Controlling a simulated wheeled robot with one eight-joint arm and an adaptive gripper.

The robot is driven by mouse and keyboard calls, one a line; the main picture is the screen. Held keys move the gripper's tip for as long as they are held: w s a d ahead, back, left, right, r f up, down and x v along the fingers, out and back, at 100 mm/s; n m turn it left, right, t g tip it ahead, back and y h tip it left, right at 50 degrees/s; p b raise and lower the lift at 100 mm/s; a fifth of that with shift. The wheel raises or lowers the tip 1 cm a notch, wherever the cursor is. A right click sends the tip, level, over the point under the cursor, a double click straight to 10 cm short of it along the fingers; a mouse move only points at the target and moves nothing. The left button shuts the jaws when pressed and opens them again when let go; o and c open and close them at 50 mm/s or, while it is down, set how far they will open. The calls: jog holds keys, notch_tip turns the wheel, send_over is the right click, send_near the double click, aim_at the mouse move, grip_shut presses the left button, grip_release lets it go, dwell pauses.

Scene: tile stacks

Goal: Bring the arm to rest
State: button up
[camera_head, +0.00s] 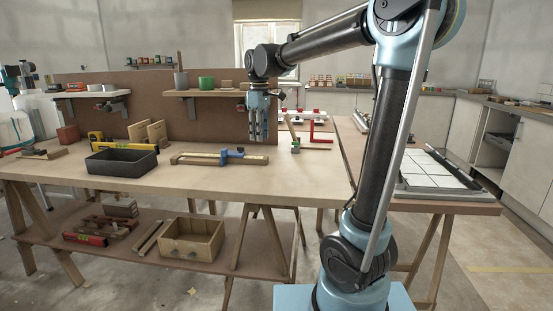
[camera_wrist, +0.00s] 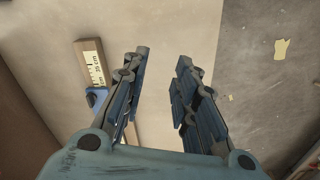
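My gripper (camera_head: 259,138) hangs from my raised, outstretched arm, fingers pointing down, over the right part of the wooden workbench (camera_head: 215,180). In the wrist view my gripper (camera_wrist: 163,60) has its two fingers apart, with only bare bench top visible between them. It holds nothing. The wooden measuring tool with a blue slider (camera_head: 223,157) lies on the bench, left of the gripper. It also shows in the wrist view (camera_wrist: 92,66), partly hidden behind the left finger.
A black tray (camera_head: 121,171) and a yellow tool (camera_head: 96,139) are on the bench's left. A brown back panel with a shelf (camera_head: 205,92) stands behind the gripper. A red-and-green tool (camera_head: 309,146) lies to its right. White tiles (camera_head: 425,170) lie on the right-hand table.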

jog(key=s+d+f+m, duration=0.3)
jog(key=s+d, duration=0.3)
jog(key=d, duration=0.4)
jog(key=s+d+f+m+t, duration=0.1)
jog(key=s+d+f+m, duration=0.4)
jog(key=s+d+f, duration=0.2)
jog(key=s+d+f+m, duration=0.5)
jog(key=s+d+f, duration=0.3)
jog(key=s+f, duration=0.4)
jog(key=shift+s+f+t, duration=0.3)
jog(key=shift+f+t, duration=0.1)
jog(key=shift+w+d+f, duration=0.1)
jog(key=shift+w+f, duration=0.1)
jog(key=shift+w, duration=0.25)
